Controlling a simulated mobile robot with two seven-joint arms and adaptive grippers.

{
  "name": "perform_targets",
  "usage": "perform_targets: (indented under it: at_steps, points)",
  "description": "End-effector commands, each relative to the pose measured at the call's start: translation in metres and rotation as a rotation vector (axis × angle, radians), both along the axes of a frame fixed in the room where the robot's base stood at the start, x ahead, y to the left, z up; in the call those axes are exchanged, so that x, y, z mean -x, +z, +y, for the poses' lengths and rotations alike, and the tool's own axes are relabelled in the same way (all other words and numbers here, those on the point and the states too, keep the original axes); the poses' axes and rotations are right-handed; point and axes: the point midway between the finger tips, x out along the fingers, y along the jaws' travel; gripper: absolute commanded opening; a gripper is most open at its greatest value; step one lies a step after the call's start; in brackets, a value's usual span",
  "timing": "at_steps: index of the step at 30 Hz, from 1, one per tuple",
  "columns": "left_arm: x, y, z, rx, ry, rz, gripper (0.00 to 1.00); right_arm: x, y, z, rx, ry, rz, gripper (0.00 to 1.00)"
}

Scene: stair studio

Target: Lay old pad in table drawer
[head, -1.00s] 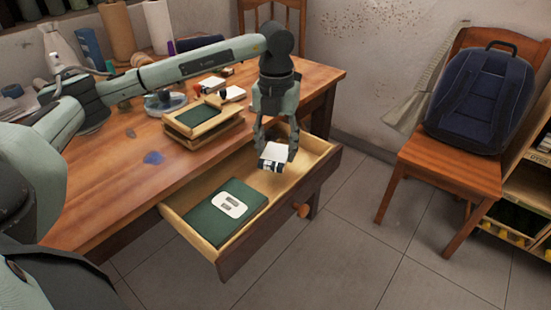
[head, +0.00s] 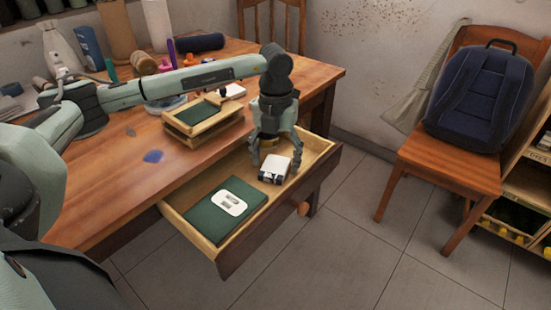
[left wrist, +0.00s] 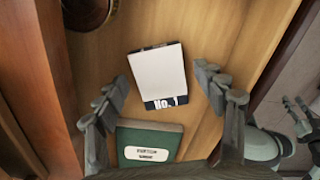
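A small white pad with a dark band reading "No. 1" (head: 274,169) lies in the open table drawer (head: 236,254); the pad also shows in the left wrist view (left wrist: 158,75). My left gripper (head: 276,167) is open over the pad, a finger on either side. In the left wrist view the fingers (left wrist: 166,92) stand apart from the pad with gaps on both sides. What looks like part of my right gripper (left wrist: 303,118) shows at the right edge of the left wrist view; its opening is unclear.
A green book with a white label (head: 213,220) fills the drawer's near left part. A round dark item with a brass rim (left wrist: 90,12) sits at the drawer's back.

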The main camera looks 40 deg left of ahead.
Motion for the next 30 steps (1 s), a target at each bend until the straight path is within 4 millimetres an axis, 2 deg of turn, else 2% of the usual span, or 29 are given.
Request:
perform_targets:
  at_steps: [8, 10, 14, 21, 24, 30]
  points:
    - [0.000, 0.003, 0.000, 0.000, 0.000, 0.000, 0.70, 0.000, 0.001, 0.000, 0.000, 0.000, -0.001, 0.40]
    - [-0.001, 0.009, 0.000, 0.000, 0.000, -0.002, 0.70, 0.002, -0.007, -0.001, -0.001, 0.000, 0.004, 0.40]
    - [-0.001, 0.031, 0.000, 0.001, 0.000, -0.004, 0.70, 0.006, -0.012, -0.002, 0.000, -0.001, 0.017, 0.40]
    - [-0.001, 0.085, 0.000, 0.000, 0.000, -0.005, 0.70, 0.001, -0.001, 0.000, 0.001, 0.000, 0.003, 0.40]
    - [-0.001, 0.102, 0.000, 0.000, 0.000, -0.004, 0.70, -0.001, 0.003, 0.001, 0.000, 0.002, -0.005, 0.40]
    - [0.000, 0.121, -0.001, 0.001, -0.001, -0.001, 0.70, -0.001, 0.002, 0.001, 0.001, 0.002, -0.003, 0.40]
